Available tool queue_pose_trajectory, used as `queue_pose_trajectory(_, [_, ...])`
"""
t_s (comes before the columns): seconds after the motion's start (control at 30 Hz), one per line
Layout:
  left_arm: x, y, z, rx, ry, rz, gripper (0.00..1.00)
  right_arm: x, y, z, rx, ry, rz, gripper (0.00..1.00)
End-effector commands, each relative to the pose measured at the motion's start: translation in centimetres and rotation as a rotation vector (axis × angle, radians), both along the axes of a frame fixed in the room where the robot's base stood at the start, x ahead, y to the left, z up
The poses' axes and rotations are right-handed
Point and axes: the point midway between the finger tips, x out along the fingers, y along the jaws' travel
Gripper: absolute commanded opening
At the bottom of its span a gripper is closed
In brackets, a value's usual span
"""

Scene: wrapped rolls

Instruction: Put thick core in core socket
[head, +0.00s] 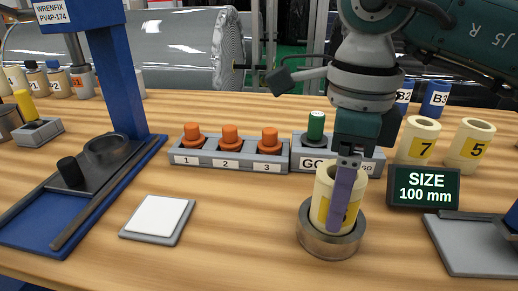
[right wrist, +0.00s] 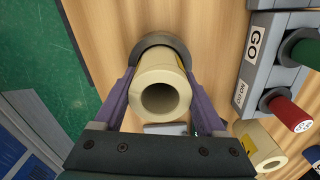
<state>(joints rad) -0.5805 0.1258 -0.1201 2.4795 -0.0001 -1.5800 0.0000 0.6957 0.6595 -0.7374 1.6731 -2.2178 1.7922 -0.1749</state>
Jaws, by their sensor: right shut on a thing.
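A cream thick-walled core (head: 323,190) with a yellow label stands upright at the core socket, a round grey metal cup (head: 330,246) on the table. Its lower end is inside the socket's rim; how deep it sits is hidden. My right gripper (head: 339,222) is shut on the core from above, with purple fingers on either side of it. In the right wrist view the core (right wrist: 165,78) shows its open bore between the fingers (right wrist: 162,98), and the socket rim (right wrist: 152,41) curves around its far end. My left gripper is out of view.
Grey blocks with numbered orange plugs (head: 229,136) and a GO gauge with a green plug (head: 315,126) stand behind. Cores 7 (head: 418,140) and 5 (head: 470,145) and a "SIZE 100 mm" sign (head: 424,187) are right. A white pad (head: 158,216) and blue press (head: 112,80) are left.

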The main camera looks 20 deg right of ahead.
Motion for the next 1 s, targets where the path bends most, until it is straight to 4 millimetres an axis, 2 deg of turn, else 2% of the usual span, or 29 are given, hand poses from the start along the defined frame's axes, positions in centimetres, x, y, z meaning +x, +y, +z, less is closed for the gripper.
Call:
queue_pose_trajectory(0.2, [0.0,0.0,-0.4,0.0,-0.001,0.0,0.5,0.0,0.0,-0.4,-0.001,-0.001,0.0,0.1])
queue_pose_trajectory(0.23, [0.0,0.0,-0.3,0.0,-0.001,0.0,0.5,0.0,0.0,-0.3,0.0,0.0,0.0,0.77])
queue_pose_trajectory(0.43, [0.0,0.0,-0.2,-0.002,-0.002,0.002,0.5,0.0,0.0,-0.3,0.0,0.0,0.0,0.99])
queue_pose_trajectory(0.67, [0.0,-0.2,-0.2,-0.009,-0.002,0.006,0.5,0.0,0.0,-0.2,0.0,0.0,0.0,1.0])
queue_pose_trajectory(0.77, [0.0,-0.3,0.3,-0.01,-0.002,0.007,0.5,0.0,0.0,0.4,0.001,-0.001,0.0,1.0])
queue_pose_trajectory(0.87, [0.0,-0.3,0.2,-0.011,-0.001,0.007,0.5,0.1,0.0,1.8,0.0,-0.006,0.0,1.0])
queue_pose_trajectory(1.0, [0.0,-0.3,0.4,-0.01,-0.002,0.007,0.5,0.2,0.0,5.0,-0.001,-0.007,0.0,1.0])
